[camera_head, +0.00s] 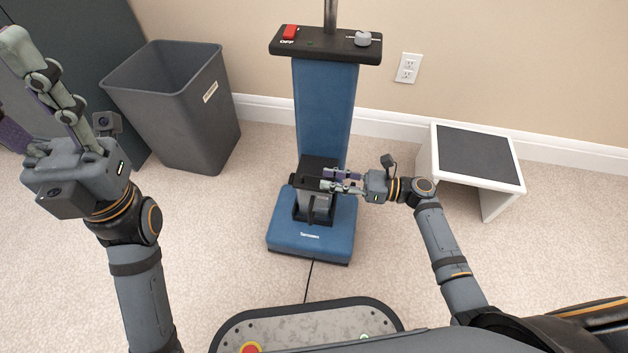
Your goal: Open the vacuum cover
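The vacuum (325,110) is a blue upright unit standing on the carpet, with a blue base (310,241) at its foot. A dark grey and black part (318,207) sits on top of the base, against the column; I cannot tell whether it is the cover or if it is open. My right gripper (326,180) comes in from the right at this dark part, its fingertips over it and partly blending with it. Its two fingers lie close together, and any grip is unclear. My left gripper (18,92) is raised at the far left, fingers spread and empty, away from the vacuum.
The vacuum's top panel has a red switch (290,32) marked OFF and a grey knob (362,38). A dark bin (205,120) stands left, a white stool with dark top (475,155) right. A wall is behind. A black cord (308,285) runs forward from the base.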

